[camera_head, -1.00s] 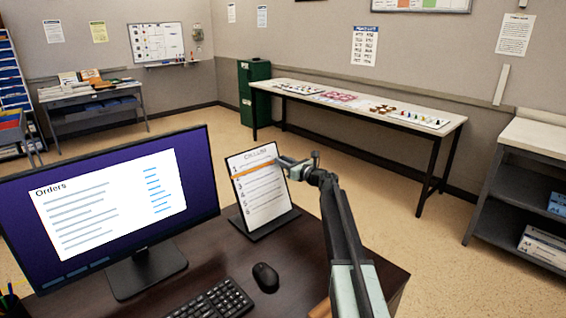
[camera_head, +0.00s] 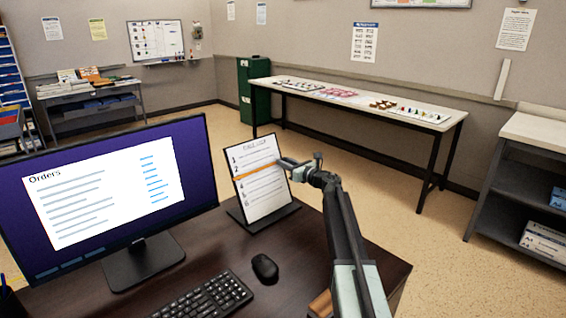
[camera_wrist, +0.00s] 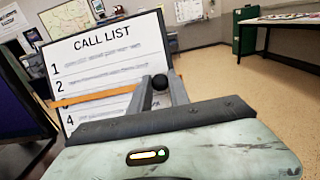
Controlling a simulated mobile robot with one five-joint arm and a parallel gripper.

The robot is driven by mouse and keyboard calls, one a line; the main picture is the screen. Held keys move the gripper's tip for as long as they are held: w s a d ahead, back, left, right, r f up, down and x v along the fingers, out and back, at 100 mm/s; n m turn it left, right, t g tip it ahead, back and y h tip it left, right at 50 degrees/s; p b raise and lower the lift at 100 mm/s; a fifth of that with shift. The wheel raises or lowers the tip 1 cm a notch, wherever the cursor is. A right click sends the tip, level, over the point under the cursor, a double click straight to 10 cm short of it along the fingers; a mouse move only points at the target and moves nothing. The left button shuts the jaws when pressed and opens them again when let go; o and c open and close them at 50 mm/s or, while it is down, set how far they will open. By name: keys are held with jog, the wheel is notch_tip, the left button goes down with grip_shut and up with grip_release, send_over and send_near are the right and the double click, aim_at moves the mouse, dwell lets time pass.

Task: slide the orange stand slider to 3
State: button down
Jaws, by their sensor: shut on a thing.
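The call list stand (camera_head: 262,200) is a white numbered sheet on a black tilted board on the desk. The orange slider (camera_head: 257,172) is a thin bar across the sheet. In the wrist view the slider (camera_wrist: 95,97) lies below the number 2 and above the 4, about at row 3; the 3 is mostly covered. My gripper (camera_head: 288,162) is at the stand's right edge. In the wrist view my gripper (camera_wrist: 161,90) is shut around a dark round knob (camera_wrist: 160,82) at the slider's right end; the contact is partly hidden.
A monitor (camera_head: 110,190) stands left of the stand, with a keyboard (camera_head: 208,298) and a mouse (camera_head: 265,268) in front on the desk. A long table (camera_head: 345,100) with small items is behind. The floor right of the desk is clear.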

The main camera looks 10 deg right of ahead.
jog(key=shift+s+d+f+b, duration=0.1)
jog(key=shift+s+f+b, duration=0.15)
jog(key=shift+f, duration=0.4)
jog(key=shift+s+d+f+b, duration=0.1)
jog(key=shift+s+f+b, duration=0.15)
jog(key=shift+f, duration=0.35)
jog(key=c, duration=1.2)
grip_release()
jog(key=shift+c, duration=0.2)
jog(key=v, duration=0.7)
jog(key=shift+s+d, duration=0.15)
jog(key=shift+s, duration=0.1)
